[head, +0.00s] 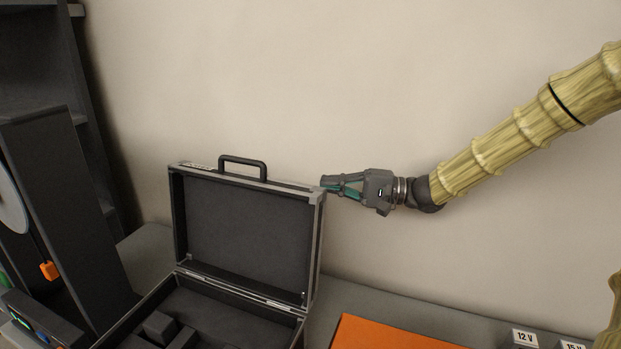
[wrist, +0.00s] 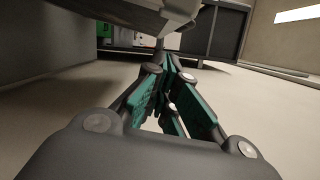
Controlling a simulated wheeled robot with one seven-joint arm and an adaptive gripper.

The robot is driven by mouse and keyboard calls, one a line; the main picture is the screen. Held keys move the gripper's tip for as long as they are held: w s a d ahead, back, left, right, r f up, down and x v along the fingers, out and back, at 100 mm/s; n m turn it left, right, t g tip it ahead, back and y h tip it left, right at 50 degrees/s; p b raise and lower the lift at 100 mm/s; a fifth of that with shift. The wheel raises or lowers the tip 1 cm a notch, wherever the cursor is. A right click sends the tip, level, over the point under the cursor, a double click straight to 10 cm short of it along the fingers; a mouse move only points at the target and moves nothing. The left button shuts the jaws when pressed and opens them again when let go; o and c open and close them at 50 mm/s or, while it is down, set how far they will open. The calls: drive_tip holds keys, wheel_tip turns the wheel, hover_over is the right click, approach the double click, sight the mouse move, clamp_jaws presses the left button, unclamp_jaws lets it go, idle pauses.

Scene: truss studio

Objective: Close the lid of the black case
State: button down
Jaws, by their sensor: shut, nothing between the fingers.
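The black case (head: 246,232) stands open on the grey worktop in the head view. Its lid is raised almost upright, with the handle (head: 243,166) on its top edge. The base holds dark foam blocks (head: 172,328), and its front is cut off by the frame. My gripper (head: 326,184) is shut and empty at the lid's upper right corner, pointing left. I cannot tell whether its fingertips touch the lid or are behind it. The wrist view shows the green-sided fingers (wrist: 162,50) together, with a grey surface close above them.
A dark shelf unit (head: 40,80) and a leaning dark panel (head: 70,215) stand at the left. An orange mat (head: 385,334) lies right of the case. Labels reading 12 V (head: 525,338) and 15 V are at the lower right. A plain wall is behind.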

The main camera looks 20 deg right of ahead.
drive_tip(key=p+x, duration=0.1)
drive_tip(key=x, duration=0.7)
drive_tip(key=shift+a, duration=0.35)
